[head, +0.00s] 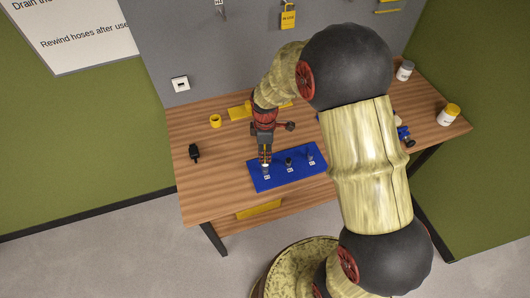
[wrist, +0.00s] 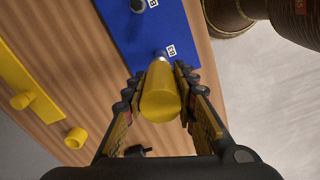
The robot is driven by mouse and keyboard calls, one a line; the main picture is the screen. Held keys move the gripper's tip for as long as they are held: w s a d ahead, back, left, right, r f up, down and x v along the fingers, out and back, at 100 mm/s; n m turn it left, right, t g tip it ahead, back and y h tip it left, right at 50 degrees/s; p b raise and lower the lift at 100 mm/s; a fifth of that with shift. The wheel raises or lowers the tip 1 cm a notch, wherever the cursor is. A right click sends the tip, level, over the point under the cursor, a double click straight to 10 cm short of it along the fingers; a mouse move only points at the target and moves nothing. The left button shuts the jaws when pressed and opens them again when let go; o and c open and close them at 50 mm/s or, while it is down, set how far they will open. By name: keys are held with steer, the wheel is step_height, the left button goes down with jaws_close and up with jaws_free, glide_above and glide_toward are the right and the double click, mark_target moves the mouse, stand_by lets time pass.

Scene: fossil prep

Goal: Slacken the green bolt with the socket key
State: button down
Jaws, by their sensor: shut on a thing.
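My gripper (head: 265,158) points down over the left end of the blue plate (head: 283,177) on the bench. In the wrist view my gripper (wrist: 157,85) is shut on a yellow cylinder, seemingly the handle of the socket key (wrist: 160,97). The key's grey metal end (wrist: 160,56) is at the plate, beside a white label; whether it sits over a bolt cannot be told. A dark middle bolt (head: 289,162) and a right bolt (head: 310,156) stand on the plate, each with a white label. No green shows on any bolt; whatever is under the key is hidden.
A yellow ring-like cup (head: 215,121), a yellow rack (head: 239,112) and a black object (head: 194,152) are on the left of the wooden bench. Two jars, one white (head: 405,71) and one yellow-lidded (head: 447,116), stand at the right. The bench's front left is clear.

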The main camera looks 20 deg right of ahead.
steer(key=shift+r+p, duration=2)
steer(key=shift+r, duration=1.35)
